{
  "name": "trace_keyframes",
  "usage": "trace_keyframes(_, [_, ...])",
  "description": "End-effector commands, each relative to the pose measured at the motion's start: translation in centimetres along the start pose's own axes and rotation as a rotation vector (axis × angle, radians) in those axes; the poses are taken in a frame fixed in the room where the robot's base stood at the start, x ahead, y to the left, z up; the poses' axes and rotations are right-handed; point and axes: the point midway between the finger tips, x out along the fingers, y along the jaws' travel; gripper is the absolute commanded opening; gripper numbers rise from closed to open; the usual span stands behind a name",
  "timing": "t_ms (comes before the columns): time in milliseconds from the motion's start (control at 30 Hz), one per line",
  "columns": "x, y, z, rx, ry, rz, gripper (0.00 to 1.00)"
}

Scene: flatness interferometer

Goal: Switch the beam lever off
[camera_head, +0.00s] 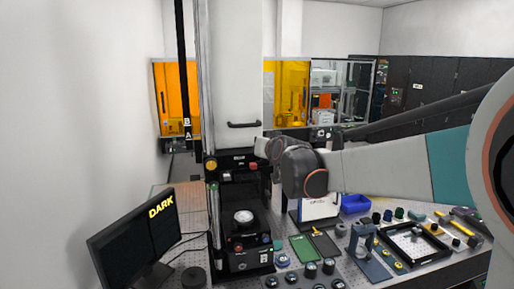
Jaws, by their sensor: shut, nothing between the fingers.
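The interferometer (240,195) is a tall black and white instrument standing on the perforated table. Its upper black panel has a round yellow knob (211,164) at the left and a red control (253,166) at the right. I cannot tell for sure which part is the beam lever; it may be hidden by my arm. My gripper (262,147) is small in view, shut and empty, at the right end of this panel, just above the red control. Whether it touches the panel cannot be told. A monitor (128,240) at the front left shows the word DARK.
A round pale part (243,216) sits inside the instrument's bay. Green (303,248) and dark boards, small knobs, a blue stand (368,256), a black tray (447,254) and a blue bin (355,203) crowd the table on the right. My arm reaches in from the right above them.

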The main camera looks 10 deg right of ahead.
Motion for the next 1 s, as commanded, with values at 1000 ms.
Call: trace_keyframes(1000, [-6.7, -0.2, 1.8, -0.006, -0.020, -0.002, 0.00])
